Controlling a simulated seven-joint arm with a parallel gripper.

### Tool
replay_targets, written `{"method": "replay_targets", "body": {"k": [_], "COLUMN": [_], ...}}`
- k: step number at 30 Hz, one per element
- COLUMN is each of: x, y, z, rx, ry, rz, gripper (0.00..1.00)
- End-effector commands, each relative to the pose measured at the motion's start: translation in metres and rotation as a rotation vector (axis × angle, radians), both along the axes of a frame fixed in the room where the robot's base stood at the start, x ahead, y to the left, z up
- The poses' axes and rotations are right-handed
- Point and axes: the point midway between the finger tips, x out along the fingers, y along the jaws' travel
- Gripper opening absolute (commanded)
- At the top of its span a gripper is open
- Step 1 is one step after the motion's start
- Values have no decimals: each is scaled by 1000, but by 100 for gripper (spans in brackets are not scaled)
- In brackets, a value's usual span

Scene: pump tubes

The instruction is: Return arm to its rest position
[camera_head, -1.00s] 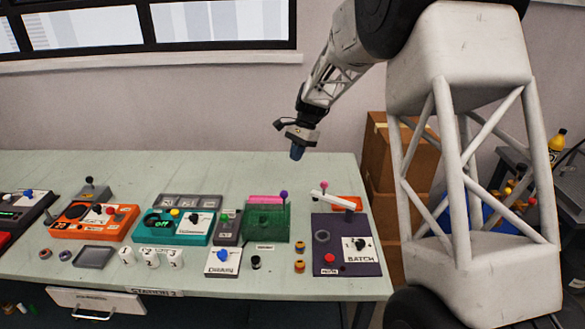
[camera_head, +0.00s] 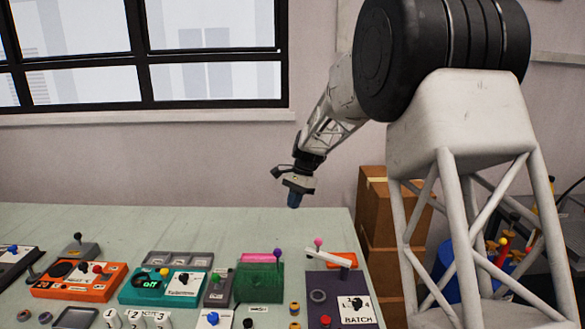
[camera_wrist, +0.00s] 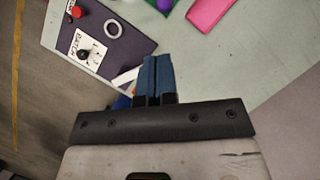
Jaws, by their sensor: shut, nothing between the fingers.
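My gripper (camera_head: 293,201) hangs above the back right part of the table, pointing down, with its blue fingers together and nothing between them. The wrist view also shows the blue fingers (camera_wrist: 157,78) side by side and closed. Below and in front of it on the table are the purple BATCH panel (camera_head: 330,296), with a red button, a grey ring and a white lever, and the green translucent box (camera_head: 259,284) with a purple-knobbed stick. The gripper is apart from all of them.
The pale green table (camera_head: 170,222) is clear along its back. An orange device (camera_head: 80,281) and a teal device (camera_head: 162,287) stand to the left. Cardboard boxes (camera_head: 380,220) are stacked right of the table. A window (camera_head: 140,55) is in the wall behind.

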Motion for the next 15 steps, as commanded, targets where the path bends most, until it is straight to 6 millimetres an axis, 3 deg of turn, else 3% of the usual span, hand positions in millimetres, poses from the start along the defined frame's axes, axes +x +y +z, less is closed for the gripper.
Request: {"method": "replay_targets", "body": {"k": [15], "x": [-88], "y": [-47], "z": [60], "rx": [-20], "ry": [-127], "rz": [118], "gripper": [0]}}
